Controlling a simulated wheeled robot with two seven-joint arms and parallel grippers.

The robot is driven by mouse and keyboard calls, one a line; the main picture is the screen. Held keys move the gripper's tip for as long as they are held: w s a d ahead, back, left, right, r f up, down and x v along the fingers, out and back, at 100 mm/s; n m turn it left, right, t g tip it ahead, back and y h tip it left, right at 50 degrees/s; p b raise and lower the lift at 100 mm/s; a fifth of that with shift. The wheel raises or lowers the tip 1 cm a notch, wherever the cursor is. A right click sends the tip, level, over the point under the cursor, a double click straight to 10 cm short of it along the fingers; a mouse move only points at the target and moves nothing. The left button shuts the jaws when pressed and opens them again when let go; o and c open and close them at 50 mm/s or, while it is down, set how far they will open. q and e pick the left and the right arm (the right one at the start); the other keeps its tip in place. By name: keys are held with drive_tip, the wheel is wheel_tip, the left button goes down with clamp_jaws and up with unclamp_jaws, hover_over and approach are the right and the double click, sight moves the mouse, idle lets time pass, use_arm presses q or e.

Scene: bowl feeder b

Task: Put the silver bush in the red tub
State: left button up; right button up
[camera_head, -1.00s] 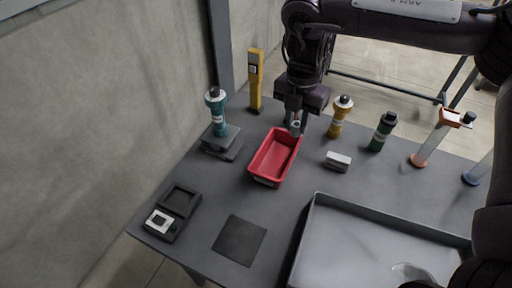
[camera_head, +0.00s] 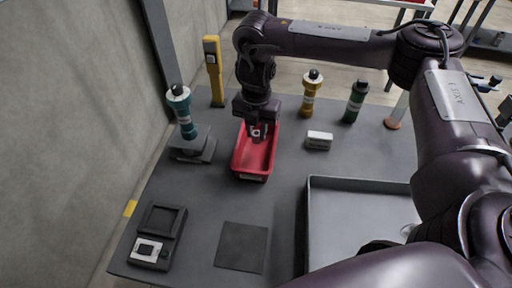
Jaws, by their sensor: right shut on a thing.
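The red tub (camera_head: 254,160) stands on the grey table, left of its middle. My right gripper (camera_head: 257,134) points down over the far part of the tub. It is shut on the silver bush (camera_head: 257,132), a small ring-like piece between the fingertips. The bush is at about the height of the tub's rim or inside it; I cannot tell exactly how far above the tub floor. My left gripper is not in view.
A large grey tray (camera_head: 355,225) lies at the front right. A teal bottle (camera_head: 183,110) on a stand is left. A scale (camera_head: 158,236) and dark mat (camera_head: 242,247) lie in front.

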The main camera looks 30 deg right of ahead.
sight(256, 143)
wheel_tip(256, 143, down, 2)
wheel_tip(256, 143, down, 3)
drive_tip(key=shift+f+b, duration=0.15)
drive_tip(key=shift+b, duration=0.55)
drive_tip(key=shift+f, duration=0.3)
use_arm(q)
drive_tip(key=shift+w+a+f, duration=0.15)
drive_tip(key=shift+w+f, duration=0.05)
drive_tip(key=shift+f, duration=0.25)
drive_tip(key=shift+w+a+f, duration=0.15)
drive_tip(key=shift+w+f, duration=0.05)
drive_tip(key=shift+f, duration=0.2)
use_arm(e)
drive_tip(key=o, duration=1)
drive_tip(key=shift+f, duration=0.15)
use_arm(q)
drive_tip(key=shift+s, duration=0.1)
